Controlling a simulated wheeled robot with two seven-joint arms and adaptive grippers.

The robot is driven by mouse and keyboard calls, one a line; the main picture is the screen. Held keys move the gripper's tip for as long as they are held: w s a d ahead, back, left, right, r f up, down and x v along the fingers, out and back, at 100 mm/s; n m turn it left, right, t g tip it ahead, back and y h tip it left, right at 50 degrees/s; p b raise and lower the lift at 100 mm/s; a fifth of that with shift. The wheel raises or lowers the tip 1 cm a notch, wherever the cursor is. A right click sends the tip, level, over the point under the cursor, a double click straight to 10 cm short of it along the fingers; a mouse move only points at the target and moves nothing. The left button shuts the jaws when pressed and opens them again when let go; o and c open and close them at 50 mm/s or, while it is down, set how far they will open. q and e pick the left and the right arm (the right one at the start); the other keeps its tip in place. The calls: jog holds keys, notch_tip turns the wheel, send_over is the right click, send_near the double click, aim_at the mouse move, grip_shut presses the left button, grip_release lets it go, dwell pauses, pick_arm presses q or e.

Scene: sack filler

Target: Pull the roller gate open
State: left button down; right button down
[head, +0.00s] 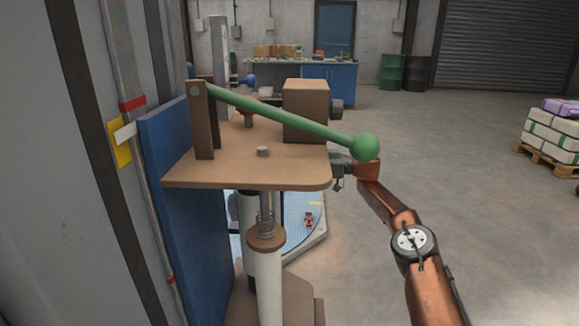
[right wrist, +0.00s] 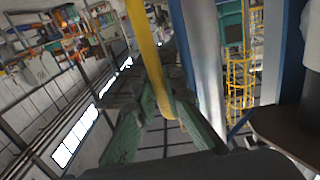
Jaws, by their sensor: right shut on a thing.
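My right arm comes in from the lower right of the head view. Its gripper (head: 341,168) is at the right edge of a brown machine table, partly hidden behind a green lever's ball. In the right wrist view the green fingers of my right gripper (right wrist: 162,112) are closed around a yellow bar (right wrist: 148,62). I cannot tell from these views what the bar belongs to. A grey ribbed roller shutter (head: 492,45) is down on the far back wall at the right, well away from the gripper. My left gripper is not in view.
The green lever (head: 275,116) slopes across the brown table (head: 210,168), close above my right gripper. A blue panel (head: 168,210) stands at the left. A pallet of sacks (head: 553,135) is at the right. The grey floor between is clear.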

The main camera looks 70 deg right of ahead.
jog(key=shift+d+r, duration=0.1)
jog(key=c, duration=2.2)
grip_release()
jog(key=shift+s, duration=0.1)
jog(key=shift+o, duration=1.1)
jog(key=v, duration=1.1)
jog(key=shift+s, duration=0.4)
jog(key=shift+d, duration=0.1)
jog(key=shift+c, duration=0.2)
